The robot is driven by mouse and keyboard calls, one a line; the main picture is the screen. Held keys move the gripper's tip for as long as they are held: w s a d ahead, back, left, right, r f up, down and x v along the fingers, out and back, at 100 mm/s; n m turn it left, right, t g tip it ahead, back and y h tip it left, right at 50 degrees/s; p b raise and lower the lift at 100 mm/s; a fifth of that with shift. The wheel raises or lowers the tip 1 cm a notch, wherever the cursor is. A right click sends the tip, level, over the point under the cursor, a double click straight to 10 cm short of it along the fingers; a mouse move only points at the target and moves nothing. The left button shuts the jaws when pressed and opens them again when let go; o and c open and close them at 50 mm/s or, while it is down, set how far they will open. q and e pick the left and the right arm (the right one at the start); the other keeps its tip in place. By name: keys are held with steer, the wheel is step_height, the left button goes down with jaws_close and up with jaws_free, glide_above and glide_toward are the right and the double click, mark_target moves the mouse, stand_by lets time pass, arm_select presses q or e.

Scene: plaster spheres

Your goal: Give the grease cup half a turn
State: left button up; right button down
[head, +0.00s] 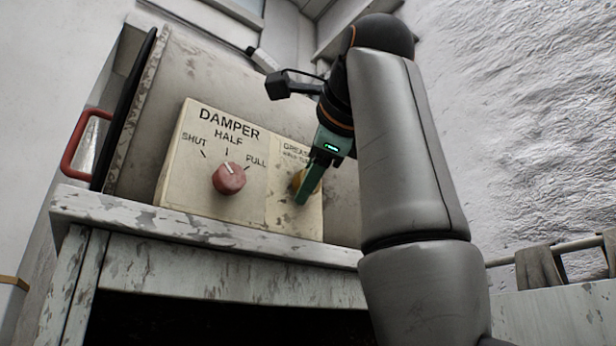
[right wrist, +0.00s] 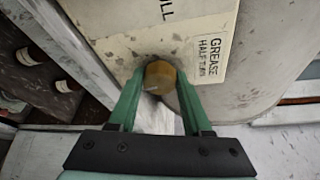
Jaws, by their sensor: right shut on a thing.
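The grease cup (right wrist: 160,77) is a small brass-coloured round knob on the cream panel, beside a label reading "GREASE HALF TURN" in the right wrist view. My right gripper (right wrist: 158,88) has its green fingers on either side of the cup and is shut on it. In the head view the cup (head: 297,181) is mostly hidden behind the green finger of my right gripper (head: 306,186). My left gripper is not in view.
A red damper knob (head: 229,178) sits left of the cup, under the marks SHUT, HALF and FULL. A pale worn ledge (head: 200,226) runs below the panel. A red handle (head: 84,143) stands at far left. Bottles (right wrist: 40,65) show at the left of the wrist view.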

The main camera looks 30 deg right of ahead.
steer(key=shift+s+r+m, duration=0.15)
steer(key=shift+r+m, duration=0.15)
steer(key=shift+m, duration=0.3)
steer(key=shift+f+m+y, duration=0.3)
steer(key=shift+f+m, duration=0.05)
steer(key=shift+m, duration=0.05)
steer(key=shift+c, duration=1.7)
jaws_free()
steer(key=shift+d, duration=0.15)
